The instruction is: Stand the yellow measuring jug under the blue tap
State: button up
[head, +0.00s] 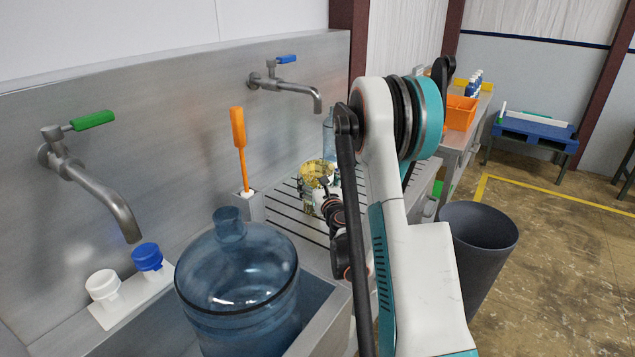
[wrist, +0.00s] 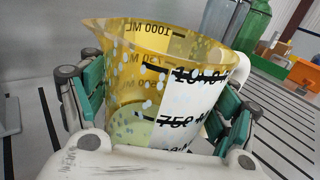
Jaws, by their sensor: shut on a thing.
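The yellow measuring jug (wrist: 150,75) is translucent, with black volume marks, a white panel and a white handle. In the wrist view it sits upright between the green pads of my gripper (wrist: 160,110), which is shut on it. In the head view the jug (head: 317,175) is over the slatted drainboard (head: 287,202), partly hidden by my gripper (head: 333,205) and arm. I cannot tell whether its base touches the slats. The blue tap (head: 287,82), with a blue lever, is on the back wall, and its spout ends above and near the jug.
A large blue water bottle (head: 238,290) stands in the sink at the front. A green-handled tap (head: 90,185) is at left. An orange-handled brush (head: 240,145) stands upright beside the drainboard. A clear bottle (head: 328,130) is behind the jug. A dark bin (head: 482,235) stands on the floor at right.

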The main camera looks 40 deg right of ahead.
jog(key=shift+f, duration=0.15)
jog(key=o, duration=1.4)
jog(key=shift+r, duration=0.25)
jog(key=b+v, duration=0.5)
jog(key=v, duration=0.7)
jog(key=shift+b, duration=0.3)
jog(key=shift+f, duration=0.1)
